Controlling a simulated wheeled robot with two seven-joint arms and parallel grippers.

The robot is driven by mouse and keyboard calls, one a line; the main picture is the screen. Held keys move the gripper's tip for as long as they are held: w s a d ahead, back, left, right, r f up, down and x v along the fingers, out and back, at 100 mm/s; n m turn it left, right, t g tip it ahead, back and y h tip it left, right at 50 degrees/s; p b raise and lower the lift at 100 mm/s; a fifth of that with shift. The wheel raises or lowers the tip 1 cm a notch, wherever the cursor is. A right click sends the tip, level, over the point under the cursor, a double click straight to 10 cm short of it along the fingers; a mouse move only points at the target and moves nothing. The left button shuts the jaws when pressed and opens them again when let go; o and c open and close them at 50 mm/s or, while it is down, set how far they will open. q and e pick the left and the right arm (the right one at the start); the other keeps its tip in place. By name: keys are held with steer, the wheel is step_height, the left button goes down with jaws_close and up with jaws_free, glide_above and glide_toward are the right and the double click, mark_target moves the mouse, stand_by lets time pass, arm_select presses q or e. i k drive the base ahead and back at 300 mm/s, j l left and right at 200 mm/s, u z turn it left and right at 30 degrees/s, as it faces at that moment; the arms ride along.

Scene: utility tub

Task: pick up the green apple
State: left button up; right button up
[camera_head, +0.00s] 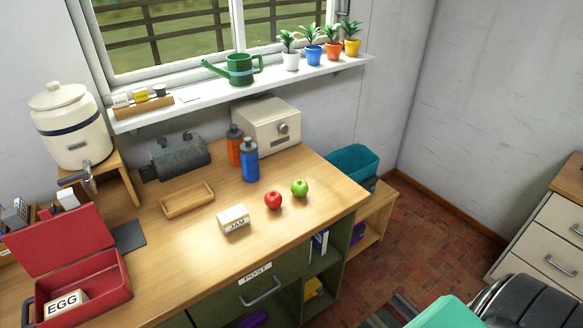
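The green apple (299,188) sits on the wooden counter (190,260) toward its right end. The red apple (273,200) sits just to its left and slightly nearer, with a small gap between them. Nothing covers the green apple. Neither my left nor my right gripper is in view.
A white JAM box (233,219) lies left of the apples; blue (250,160) and orange (234,146) bottles stand behind. A cream bread box (267,124) is at the back. A teal tub (353,163) sits beyond the counter's right edge. The counter in front of the apples is clear.

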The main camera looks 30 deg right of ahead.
mark_target(300, 188)
steer(key=z, duration=1.05)
steer(key=i+l+u, duration=0.1)
steer(key=i+l, duration=0.1)
steer(key=l, duration=0.25)
steer(key=u, duration=0.05)
